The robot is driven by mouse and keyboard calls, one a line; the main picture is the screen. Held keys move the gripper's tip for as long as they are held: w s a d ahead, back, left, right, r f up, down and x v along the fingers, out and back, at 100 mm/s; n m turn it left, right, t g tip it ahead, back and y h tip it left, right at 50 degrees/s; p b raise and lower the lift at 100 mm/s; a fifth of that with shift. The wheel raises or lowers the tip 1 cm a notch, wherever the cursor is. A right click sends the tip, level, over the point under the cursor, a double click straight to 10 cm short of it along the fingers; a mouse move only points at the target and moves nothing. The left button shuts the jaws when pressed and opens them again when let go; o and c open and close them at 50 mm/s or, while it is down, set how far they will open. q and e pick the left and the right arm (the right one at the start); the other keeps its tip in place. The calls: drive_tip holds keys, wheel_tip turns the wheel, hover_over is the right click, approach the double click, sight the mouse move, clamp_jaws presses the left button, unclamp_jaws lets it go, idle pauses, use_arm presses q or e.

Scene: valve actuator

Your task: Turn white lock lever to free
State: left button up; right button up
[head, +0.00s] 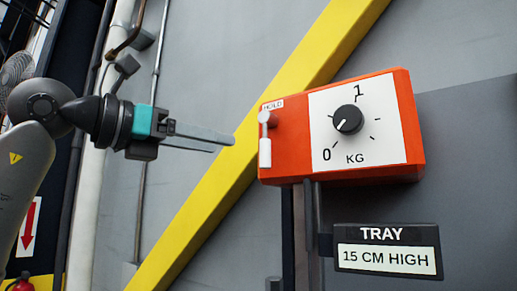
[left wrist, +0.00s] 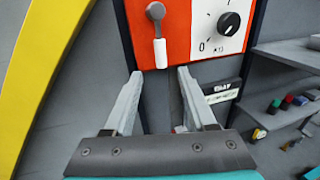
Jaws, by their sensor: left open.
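The white lock lever (head: 265,150) is on the left part of the orange box's (head: 290,170) front. It hangs straight down from a round pivot, below a small HOLD label (head: 272,105). It also shows at the top of the left wrist view (left wrist: 160,50). My left gripper (head: 222,143) is open and empty, to the left of the lever and apart from it in the head view. In the left wrist view its two fingertips (left wrist: 160,75) are spread, with the lever above the gap between them. My right gripper is not in view.
A black knob (head: 348,119) sits on a white dial marked 0, 1 and KG. A TRAY 15 CM HIGH sign (head: 388,251) is below the box. A yellow diagonal beam (head: 255,135) runs behind. Shelves (left wrist: 290,62) with small items stand at the right.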

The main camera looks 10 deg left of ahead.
sight(261, 152)
use_arm(q)
drive_tip(key=p+x, duration=0.2)
drive_tip(key=x, duration=0.8)
drive_tip(key=shift+w+d, duration=0.15)
drive_tip(key=shift+d, duration=0.1)
clamp_jaws()
idle(0.9)
